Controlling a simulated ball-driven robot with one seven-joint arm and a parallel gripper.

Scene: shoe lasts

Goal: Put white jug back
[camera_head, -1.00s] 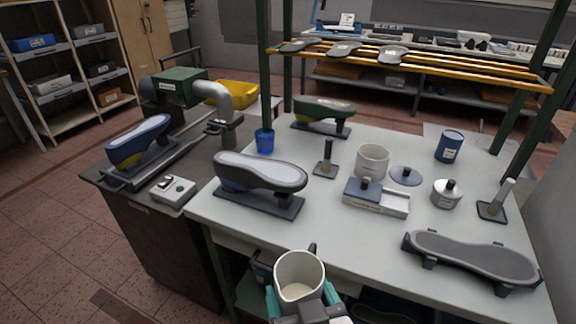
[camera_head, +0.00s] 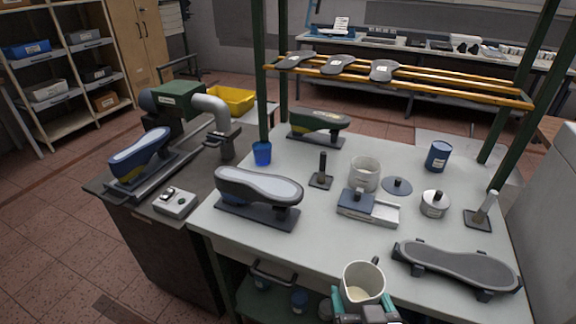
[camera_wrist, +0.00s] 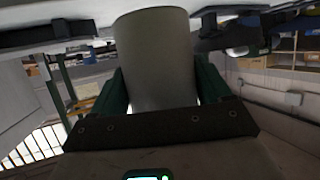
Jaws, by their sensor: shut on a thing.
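The white jug (camera_head: 361,283) is upright in my gripper (camera_head: 362,308), near the bottom of the head view. Its mouth is open and some pale content shows inside; its handle points up and to the right. My gripper is shut on the jug, with a green finger on each side of it. In the wrist view the jug (camera_wrist: 155,60) fills the middle, between the green fingers of my gripper (camera_wrist: 160,85). The jug is in front of the near edge of the light workbench (camera_head: 330,235).
A flat dark last form (camera_head: 455,265) lies at the bench's front right. A shoe last on a stand (camera_head: 258,190) is at front left. The front middle of the bench is clear.

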